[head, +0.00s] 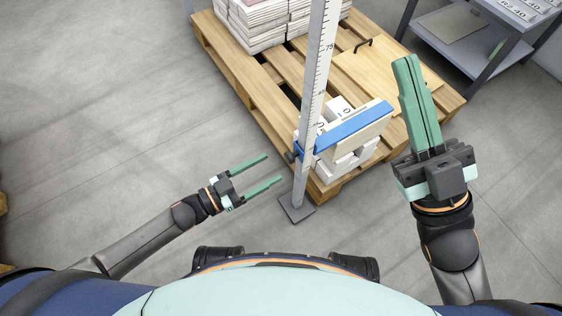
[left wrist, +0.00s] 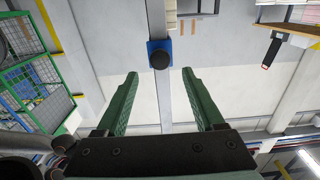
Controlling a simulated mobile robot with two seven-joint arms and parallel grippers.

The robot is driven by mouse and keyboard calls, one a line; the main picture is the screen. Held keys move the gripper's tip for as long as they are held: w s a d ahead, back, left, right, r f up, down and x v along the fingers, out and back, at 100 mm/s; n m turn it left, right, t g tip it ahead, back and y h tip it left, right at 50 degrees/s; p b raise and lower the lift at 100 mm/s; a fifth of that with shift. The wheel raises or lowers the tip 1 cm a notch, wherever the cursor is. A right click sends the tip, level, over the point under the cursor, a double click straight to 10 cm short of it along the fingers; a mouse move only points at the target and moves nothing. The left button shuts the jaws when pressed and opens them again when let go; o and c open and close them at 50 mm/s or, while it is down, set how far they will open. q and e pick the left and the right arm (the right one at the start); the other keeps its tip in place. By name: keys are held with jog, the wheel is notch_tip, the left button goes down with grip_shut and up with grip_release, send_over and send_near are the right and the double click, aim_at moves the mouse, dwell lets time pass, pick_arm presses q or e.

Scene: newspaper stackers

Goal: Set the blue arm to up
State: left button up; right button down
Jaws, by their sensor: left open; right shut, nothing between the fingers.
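The blue arm (head: 352,127) reaches out to the right from a blue collar on the upright scale post (head: 316,75). It lies low, over the pallet's near corner, with a cream board along its side. A dark round knob (head: 290,157) sits on the collar's left side. The knob (left wrist: 159,59) and blue collar (left wrist: 152,45) also show in the left wrist view, just beyond the fingertips. My left gripper (head: 274,168) is open and empty, left of the post and facing the knob, apart from it. My right gripper (head: 405,58) is shut and empty, right of the blue arm.
A wooden pallet (head: 225,62) carries white paper stacks (head: 255,22) at the back and white pieces beneath the blue arm. The post stands on a grey foot plate (head: 297,209). A grey shelf table (head: 480,60) stands back right. The floor at left is clear.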

aim_at(287, 158)
pick_arm(q)
jog(key=b+x, duration=0.1)
jog(key=x, duration=0.4)
grip_shut()
dwell(0.5)
dwell(0.9)
